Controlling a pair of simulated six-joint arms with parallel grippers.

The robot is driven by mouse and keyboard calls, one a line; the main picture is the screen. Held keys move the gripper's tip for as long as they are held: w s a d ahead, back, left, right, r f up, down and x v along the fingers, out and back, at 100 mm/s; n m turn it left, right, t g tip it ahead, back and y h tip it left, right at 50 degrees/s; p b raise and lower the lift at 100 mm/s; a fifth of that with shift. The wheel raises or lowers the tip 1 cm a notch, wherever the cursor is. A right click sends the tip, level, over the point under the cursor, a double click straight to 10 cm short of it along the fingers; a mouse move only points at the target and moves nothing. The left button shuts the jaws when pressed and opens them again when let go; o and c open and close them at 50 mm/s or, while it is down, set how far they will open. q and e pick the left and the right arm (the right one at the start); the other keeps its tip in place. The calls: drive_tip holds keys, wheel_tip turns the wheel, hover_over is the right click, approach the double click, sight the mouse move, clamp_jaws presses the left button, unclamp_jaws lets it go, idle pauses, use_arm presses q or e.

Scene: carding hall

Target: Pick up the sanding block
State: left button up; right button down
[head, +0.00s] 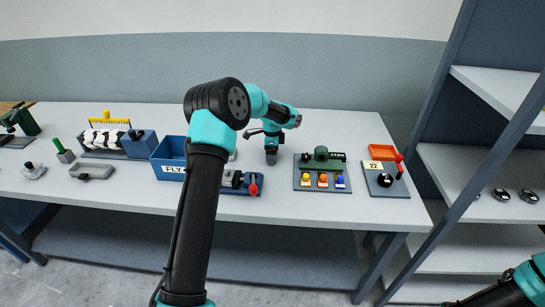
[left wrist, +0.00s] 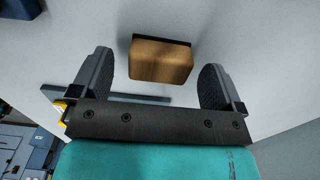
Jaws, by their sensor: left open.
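The sanding block (left wrist: 160,62) shows in the left wrist view as a brown block with a dark strip along its far edge, lying on the pale table top. My left gripper (left wrist: 155,70) is open, with one finger on each side of the block in the picture and a gap to both. I cannot tell how far above the block the fingertips are. In the head view my left gripper (head: 271,157) points down over the back middle of the table, and I cannot make out the block there. Of my right arm only dark and teal links show at the lower right corner; its gripper is out of view.
A blue bin (head: 168,160) marked FLY stands left of my left gripper. A panel with coloured buttons (head: 322,181) and a panel with a red lever (head: 385,182) lie to the right. A shelf rack (head: 480,160) stands beyond the table's right end.

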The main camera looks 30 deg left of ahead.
use_arm(q)
drive_tip(key=shift+f, duration=0.7)
drive_tip(key=shift+c, duration=0.3)
drive_tip(key=c, duration=0.9)
drive_tip(key=shift+r, duration=0.1)
drive_tip(key=shift+c, duration=0.2)
drive_tip(key=shift+d+r, duration=0.1)
drive_tip(key=shift+r, duration=1.65)
drive_tip(key=s+d, duration=0.2)
drive_tip(key=s, duration=0.2)
drive_tip(key=s+d+r, duration=0.1)
drive_tip(key=s+d, duration=0.2)
drive_tip(key=s, duration=0.2)
drive_tip(key=s+d, duration=0.3)
drive_tip(key=s, duration=0.1)
drive_tip(key=shift+s+d+r, duration=0.15)
drive_tip(key=shift+s, duration=0.15)
